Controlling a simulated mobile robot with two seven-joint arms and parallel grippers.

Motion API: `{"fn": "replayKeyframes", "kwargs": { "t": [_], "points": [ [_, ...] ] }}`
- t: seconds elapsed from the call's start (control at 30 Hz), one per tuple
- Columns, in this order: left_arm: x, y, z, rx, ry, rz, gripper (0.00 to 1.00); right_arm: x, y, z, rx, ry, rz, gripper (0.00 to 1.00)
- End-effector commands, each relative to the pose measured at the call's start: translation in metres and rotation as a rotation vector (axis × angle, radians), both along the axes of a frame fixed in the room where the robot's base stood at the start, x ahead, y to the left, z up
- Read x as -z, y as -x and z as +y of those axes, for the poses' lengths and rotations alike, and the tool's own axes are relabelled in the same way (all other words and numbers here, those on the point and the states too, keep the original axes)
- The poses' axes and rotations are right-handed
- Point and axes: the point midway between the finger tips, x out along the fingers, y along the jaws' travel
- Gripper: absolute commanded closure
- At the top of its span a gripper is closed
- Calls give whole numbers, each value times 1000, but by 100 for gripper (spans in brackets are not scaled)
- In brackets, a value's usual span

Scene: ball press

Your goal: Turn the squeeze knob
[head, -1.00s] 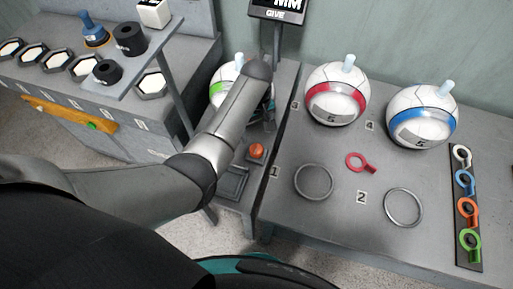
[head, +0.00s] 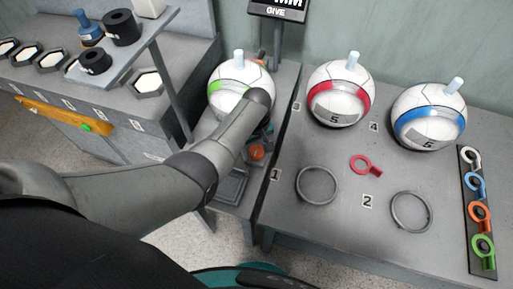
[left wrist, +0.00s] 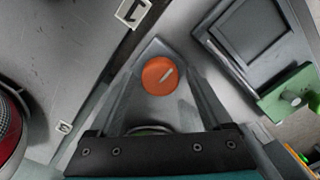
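The round orange knob (head: 257,152) sits on the narrow grey station between the two tables. In the left wrist view the knob (left wrist: 159,76) shows a pale pointer line slanting up to the right. My left gripper (left wrist: 162,80) is open, with one finger on each side of the knob and visible gaps between. Whether a finger touches it I cannot tell. In the head view my left arm hides most of this gripper. A white ball with a green band (head: 238,85) stands behind the arm. My right gripper is not in view.
Balls with a red band (head: 338,93) and a blue band (head: 428,116) stand on the right table, with two grey rings (head: 317,185) and a red ring tool (head: 365,165). A square tray (head: 232,186) lies before the knob. A sign post rises behind.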

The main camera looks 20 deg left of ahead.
Motion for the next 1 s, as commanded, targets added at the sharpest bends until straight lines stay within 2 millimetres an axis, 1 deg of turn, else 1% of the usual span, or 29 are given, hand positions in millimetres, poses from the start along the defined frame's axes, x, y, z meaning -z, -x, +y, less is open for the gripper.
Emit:
{"fn": "replayKeyframes", "kwargs": {
  "t": [0.03,0.07,0.7,1.0],
  "points": [
    [0,0,0,0,0,0,25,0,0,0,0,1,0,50],
    [0,0,0,0,0,0,28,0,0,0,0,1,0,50],
    [0,0,0,0,0,1,100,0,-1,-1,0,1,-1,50],
    [0,1,0,36,0,3,100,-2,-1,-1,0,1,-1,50]
  ]
}}
